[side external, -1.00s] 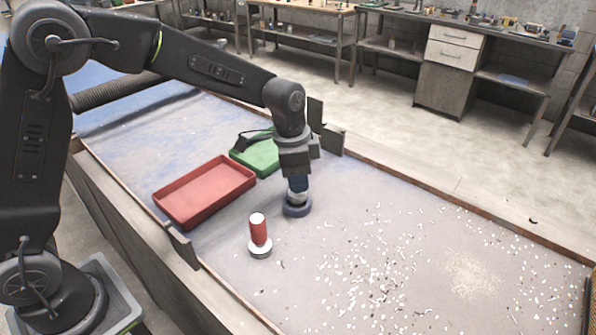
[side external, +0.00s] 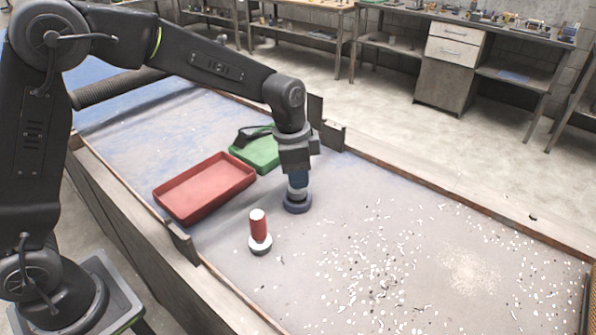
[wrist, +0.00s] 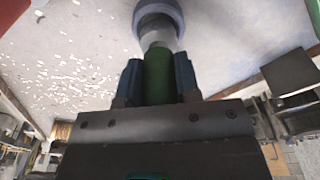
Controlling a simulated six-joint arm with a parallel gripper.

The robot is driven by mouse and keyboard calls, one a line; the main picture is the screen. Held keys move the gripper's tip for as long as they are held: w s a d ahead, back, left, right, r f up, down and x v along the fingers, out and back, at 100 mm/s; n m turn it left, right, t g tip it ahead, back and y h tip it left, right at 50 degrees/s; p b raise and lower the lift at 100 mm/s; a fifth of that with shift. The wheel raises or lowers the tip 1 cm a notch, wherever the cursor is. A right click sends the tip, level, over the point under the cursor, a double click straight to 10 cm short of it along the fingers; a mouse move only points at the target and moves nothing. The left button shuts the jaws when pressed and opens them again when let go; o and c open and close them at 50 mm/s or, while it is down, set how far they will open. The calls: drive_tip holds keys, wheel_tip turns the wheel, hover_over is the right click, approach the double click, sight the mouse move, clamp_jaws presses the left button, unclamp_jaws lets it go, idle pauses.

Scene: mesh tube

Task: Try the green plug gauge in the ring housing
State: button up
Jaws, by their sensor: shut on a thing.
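My gripper (side external: 298,178) is shut on the green plug gauge, its blue fingers on either side of the green handle. In the wrist view, the green handle (wrist: 158,76) shows between the fingers (wrist: 158,80). The gauge's pale metal end (wrist: 157,37) points at the blue-grey ring housing (wrist: 158,12). In the side view, the ring housing (side external: 297,206) sits on the table directly below my gripper, with the pale end upright over its opening. The ring hides the gauge's lower tip, so I cannot tell how deep it sits.
A red-handled gauge (side external: 258,228) with a white top stands on a dark-and-white base nearer the camera. A red tray (side external: 203,192) and a green tray (side external: 262,155) lie to the left. White chips (side external: 375,265) are scattered at right. Low walls edge the table.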

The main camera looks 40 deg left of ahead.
drive_tip(key=shift+f, duration=1.4)
idle(2.1)
idle(0.5)
drive_tip(key=shift+r, duration=3.5)
